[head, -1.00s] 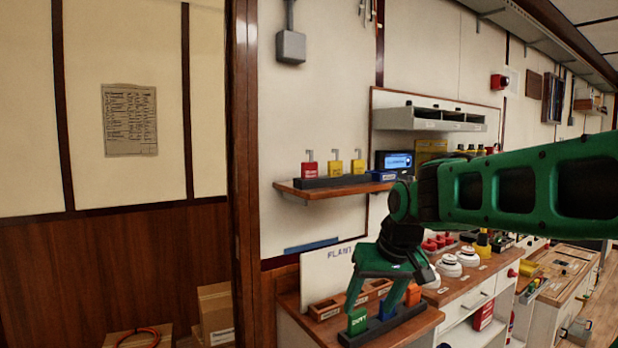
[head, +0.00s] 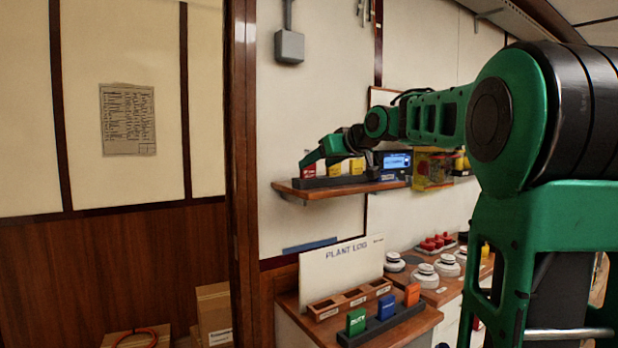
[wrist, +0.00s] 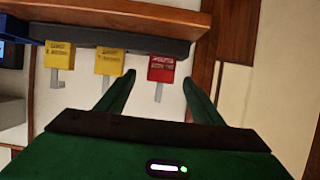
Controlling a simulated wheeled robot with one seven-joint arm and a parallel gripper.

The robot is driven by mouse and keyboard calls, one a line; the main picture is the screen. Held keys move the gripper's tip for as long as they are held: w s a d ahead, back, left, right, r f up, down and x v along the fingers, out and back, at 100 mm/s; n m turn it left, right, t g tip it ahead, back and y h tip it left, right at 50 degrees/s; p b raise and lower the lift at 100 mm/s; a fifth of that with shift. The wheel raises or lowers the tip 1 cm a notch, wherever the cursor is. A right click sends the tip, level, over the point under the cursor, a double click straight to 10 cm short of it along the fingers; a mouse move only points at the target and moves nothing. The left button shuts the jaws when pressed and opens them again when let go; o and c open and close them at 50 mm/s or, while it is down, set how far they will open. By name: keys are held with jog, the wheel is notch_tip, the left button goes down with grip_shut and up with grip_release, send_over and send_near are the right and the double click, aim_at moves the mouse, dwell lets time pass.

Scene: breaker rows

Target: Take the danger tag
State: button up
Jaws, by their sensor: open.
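The red tag (head: 308,172), a block with a grey hook, stands in a dark rack (head: 338,181) on the wooden wall shelf. I take it as the danger tag; its lettering is too small to read surely. It also shows in the wrist view (wrist: 162,69), where the picture is upside down and the hook points down. My gripper (wrist: 160,80) is open, with one finger on each side of the red tag and visible gaps to it. In the head view my gripper (head: 306,162) is at the red tag and partly covers it.
Two yellow tags (wrist: 108,62) (wrist: 58,56) stand beside the red one in the same rack. A blue-lit display (head: 394,161) is further right on the shelf (head: 330,191). Below, a counter holds green, blue and orange blocks (head: 356,321) in another rack.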

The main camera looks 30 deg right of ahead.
aim_at(310, 168)
jog(key=x, duration=0.5)
jog(key=shift+w+a+f, duration=0.15)
jog(key=shift+w+f, duration=0.1)
jog(key=shift+f, duration=0.05)
jog(key=c, duration=1.1)
